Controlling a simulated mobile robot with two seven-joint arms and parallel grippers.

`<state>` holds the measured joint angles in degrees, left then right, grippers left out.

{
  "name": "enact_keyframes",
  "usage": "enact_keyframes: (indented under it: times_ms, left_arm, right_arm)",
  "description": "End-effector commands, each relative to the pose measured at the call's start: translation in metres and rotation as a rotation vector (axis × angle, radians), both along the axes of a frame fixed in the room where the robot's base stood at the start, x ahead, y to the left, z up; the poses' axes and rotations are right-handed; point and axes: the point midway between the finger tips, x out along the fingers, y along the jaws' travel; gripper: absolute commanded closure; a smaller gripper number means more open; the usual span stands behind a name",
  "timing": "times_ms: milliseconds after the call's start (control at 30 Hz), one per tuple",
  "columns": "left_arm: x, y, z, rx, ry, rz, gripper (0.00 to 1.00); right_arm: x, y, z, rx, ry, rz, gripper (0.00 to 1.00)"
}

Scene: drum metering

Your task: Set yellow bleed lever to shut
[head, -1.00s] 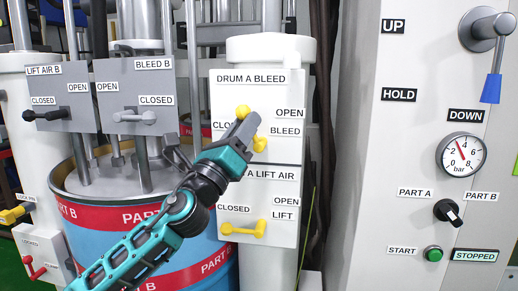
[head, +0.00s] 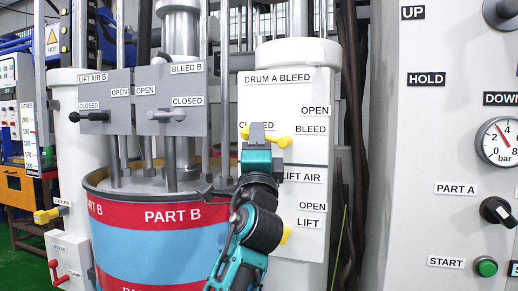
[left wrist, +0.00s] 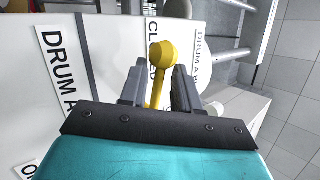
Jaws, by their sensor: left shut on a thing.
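The yellow bleed lever (head: 281,141) is on the white panel labelled DRUM A BLEED (head: 300,90). It lies nearly level from its pivot to a knob on the left, beside the CLOSED label, which is partly covered. My left gripper (head: 258,131) is shut on the lever and hides its middle. In the left wrist view the lever's round knob (left wrist: 161,52) stands out between the two fingers (left wrist: 157,88), near the CLOSED label. My right gripper is not in view.
Below, a second yellow lever (head: 286,235) on the LIFT AIR panel is partly hidden by my left arm. Left stand grey BLEED B (head: 190,90) and LIFT AIR B panels above a blue and red drum (head: 150,255). A grey control cabinet (head: 430,140) stands right.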

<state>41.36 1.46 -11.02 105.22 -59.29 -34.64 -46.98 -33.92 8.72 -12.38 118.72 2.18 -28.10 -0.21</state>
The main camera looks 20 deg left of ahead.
Motion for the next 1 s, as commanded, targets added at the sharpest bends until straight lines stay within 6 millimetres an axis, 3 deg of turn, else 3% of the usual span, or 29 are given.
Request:
enact_keyframes:
  times_ms: [400,967,1000]
  left_arm:
    - [0.0003,0.0011,-0.0104,-0.204,-0.016,0.001,1.0]
    - [0.0004,0.0017,-0.0115,-0.235,-0.017,0.004,1.0]
    - [0.0004,0.0017,-0.0115,-0.235,-0.017,0.004,0.68]
  right_arm:
    - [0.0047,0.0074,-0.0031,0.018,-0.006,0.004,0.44]
    - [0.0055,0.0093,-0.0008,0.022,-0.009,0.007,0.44]
    - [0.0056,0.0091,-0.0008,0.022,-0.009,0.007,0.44]
